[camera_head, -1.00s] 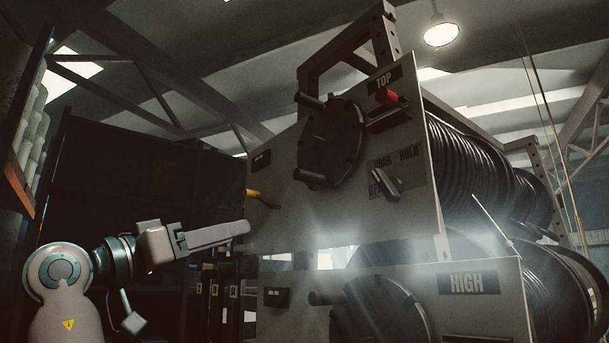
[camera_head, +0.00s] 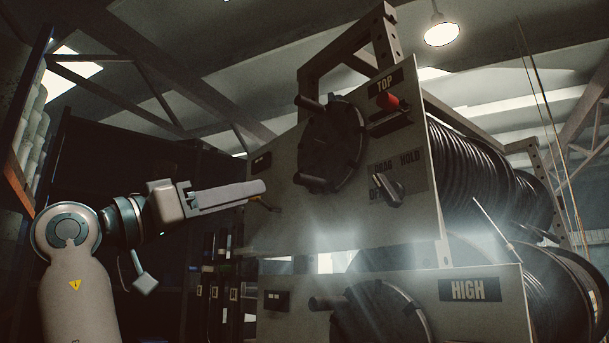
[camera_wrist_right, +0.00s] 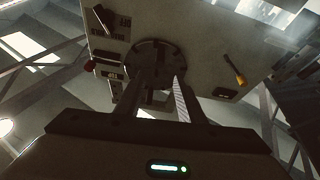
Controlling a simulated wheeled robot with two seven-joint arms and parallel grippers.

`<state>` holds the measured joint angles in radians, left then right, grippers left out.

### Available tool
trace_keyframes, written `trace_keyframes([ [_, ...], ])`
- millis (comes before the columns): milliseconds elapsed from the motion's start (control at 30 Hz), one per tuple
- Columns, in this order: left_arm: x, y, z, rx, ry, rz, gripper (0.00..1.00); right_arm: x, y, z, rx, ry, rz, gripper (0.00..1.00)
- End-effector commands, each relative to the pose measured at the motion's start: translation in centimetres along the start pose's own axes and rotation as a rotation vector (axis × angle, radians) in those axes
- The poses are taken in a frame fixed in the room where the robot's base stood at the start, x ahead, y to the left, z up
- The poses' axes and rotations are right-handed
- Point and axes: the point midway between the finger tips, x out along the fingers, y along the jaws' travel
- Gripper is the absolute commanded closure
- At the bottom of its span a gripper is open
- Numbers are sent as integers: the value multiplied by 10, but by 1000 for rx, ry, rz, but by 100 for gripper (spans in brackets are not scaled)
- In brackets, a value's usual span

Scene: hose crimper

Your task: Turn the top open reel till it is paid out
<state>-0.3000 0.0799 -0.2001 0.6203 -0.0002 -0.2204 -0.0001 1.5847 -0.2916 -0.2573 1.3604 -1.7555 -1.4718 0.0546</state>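The top reel's panel (camera_head: 285,220), marked TOP, carries a dark round handwheel (camera_head: 332,147) with stub handles at its upper left and lower left. Behind the panel is the top reel with black hose (camera_head: 480,170) wound on it. My right gripper (camera_head: 262,188) is left of and below the handwheel, apart from it in the picture. In the right wrist view my right gripper (camera_wrist_right: 160,88) has its two fingers apart with nothing held, and the handwheel (camera_wrist_right: 158,52) shows beyond them. My left gripper is not in view.
A red-handled lever (camera_head: 393,102) and a black selector knob (camera_head: 387,187) marked DRAG, HOLD and OFF sit right of the handwheel.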

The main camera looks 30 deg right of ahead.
Motion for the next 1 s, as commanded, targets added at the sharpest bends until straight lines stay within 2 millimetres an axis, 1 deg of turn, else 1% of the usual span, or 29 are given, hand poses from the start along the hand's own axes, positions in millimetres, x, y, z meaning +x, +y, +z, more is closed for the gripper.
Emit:
trace_keyframes([
  [33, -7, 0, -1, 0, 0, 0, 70, 10, 1, -3, 0, -1, 2, 65],
  [167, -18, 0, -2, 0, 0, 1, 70, 31, 1, -4, 1, -1, 3, 65],
  [600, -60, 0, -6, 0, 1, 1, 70, 111, 0, -4, -1, 0, 2, 65],
  [700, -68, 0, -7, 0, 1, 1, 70, 126, 1, -4, 0, 0, 2, 65],
  [900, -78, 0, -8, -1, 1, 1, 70, 145, 0, -2, 0, 1, 0, 65],
  [1000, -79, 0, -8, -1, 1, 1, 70, 150, 0, -1, 0, 1, 0, 65],
])
